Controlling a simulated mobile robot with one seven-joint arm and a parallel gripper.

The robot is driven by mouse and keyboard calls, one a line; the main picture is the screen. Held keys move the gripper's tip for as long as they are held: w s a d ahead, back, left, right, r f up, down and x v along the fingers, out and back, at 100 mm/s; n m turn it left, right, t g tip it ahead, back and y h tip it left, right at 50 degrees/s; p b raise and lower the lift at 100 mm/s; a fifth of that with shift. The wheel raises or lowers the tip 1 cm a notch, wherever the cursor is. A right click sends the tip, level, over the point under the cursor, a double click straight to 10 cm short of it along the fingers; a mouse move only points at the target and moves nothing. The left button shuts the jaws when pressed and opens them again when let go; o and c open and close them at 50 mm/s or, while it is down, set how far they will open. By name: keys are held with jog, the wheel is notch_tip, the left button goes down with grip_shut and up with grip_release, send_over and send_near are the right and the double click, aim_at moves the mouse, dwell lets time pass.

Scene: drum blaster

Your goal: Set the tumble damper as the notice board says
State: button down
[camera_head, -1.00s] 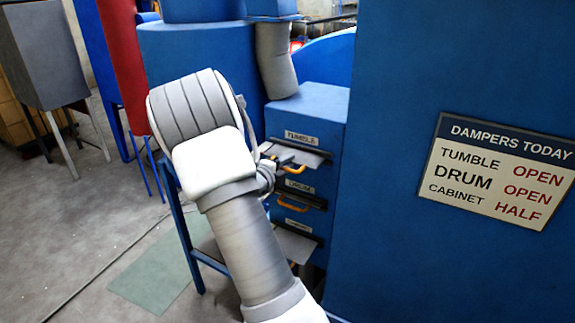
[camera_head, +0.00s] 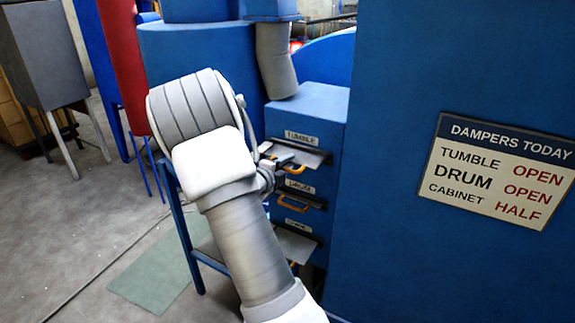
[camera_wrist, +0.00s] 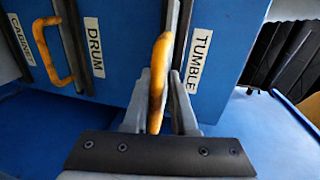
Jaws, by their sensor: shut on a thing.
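The notice board (camera_head: 500,172) is headed DAMPERS TODAY and reads TUMBLE OPEN, DRUM OPEN, CABINET HALF. The tumble damper plate (camera_head: 306,157) sticks out of the top slot of the blue damper box, under its TUMBLE label (camera_head: 301,138). In the wrist view its orange handle (camera_wrist: 158,75) stands between the two fingers of my gripper (camera_wrist: 160,110), which is shut on it. In the head view my arm hides most of the gripper and part of the plate.
The drum damper handle (camera_head: 294,202) is just below, in the middle slot. A large blue panel (camera_head: 400,60) stands close on the right. Open floor (camera_head: 100,220) lies left.

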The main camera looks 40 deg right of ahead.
jog(key=shift+s+a+f+b, duration=0.2)
jog(key=shift+s+a+b, duration=0.2)
jog(key=shift+a, duration=0.45)
jog(key=shift+s+a+f+b, duration=0.2)
jog(key=shift+s+a+b, duration=0.15)
jog(key=shift+a+b, duration=0.35)
jog(key=shift+s+a+f+b, duration=0.2)
jog(key=shift+s+a+b, duration=0.15)
jog(key=shift+a, duration=0.6)
jog(key=c, duration=0.9)
grip_release()
jog(key=shift+a+r, duration=0.1)
jog(key=shift+r, duration=0.3)
jog(key=v, duration=1.7)
